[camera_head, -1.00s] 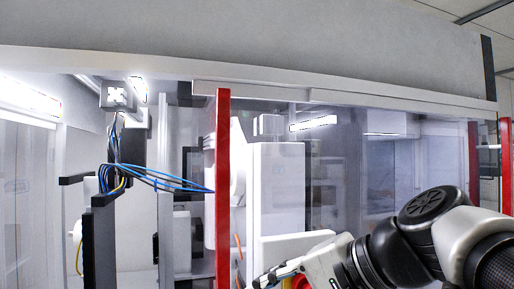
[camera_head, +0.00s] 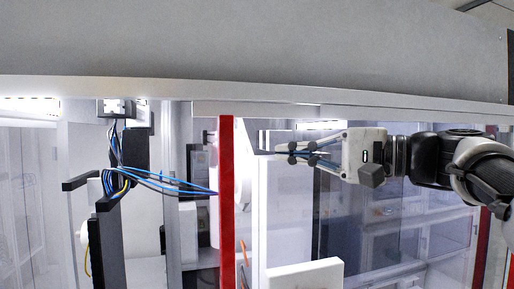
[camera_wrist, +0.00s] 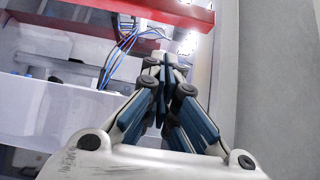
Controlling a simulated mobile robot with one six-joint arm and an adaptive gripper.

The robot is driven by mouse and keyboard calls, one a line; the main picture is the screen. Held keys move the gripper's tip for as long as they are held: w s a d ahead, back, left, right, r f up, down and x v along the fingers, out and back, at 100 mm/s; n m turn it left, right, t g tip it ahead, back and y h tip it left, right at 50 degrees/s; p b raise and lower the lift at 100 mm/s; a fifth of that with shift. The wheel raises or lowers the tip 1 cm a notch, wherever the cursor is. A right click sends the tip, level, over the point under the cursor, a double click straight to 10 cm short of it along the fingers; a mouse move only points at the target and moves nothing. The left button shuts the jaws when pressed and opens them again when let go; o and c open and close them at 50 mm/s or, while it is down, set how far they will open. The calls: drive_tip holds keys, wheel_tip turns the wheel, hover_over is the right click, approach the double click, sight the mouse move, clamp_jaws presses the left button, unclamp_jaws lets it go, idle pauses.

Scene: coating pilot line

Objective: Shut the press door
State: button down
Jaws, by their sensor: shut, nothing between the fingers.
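The press door looks like a clear panel with an upright red edge strip (camera_head: 227,200) in the head view. The panel spreads to the right of the strip, and an open gap shows to its left. My gripper (camera_head: 283,152) is in front of the panel, pointing left, just right of the red strip near its upper part. A small gap to the strip seems to remain in the picture; depth is unclear. The fingers are closed and empty, also in the wrist view (camera_wrist: 165,64). Red bars (camera_wrist: 85,33) cross the wrist view beyond the fingertips.
Blue and black cables (camera_head: 165,183) hang in the opening and run toward the red strip. A dark upright post (camera_head: 108,245) stands at left. A white rail (camera_head: 350,113) runs above the panel, under a grey housing (camera_head: 250,45). White equipment (camera_head: 305,275) shows behind the panel.

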drive_tip(key=a, duration=0.6)
drive_tip(key=shift+w+a+p, duration=0.2)
drive_tip(key=shift+a+p, duration=0.1)
drive_tip(key=shift+p, duration=0.05)
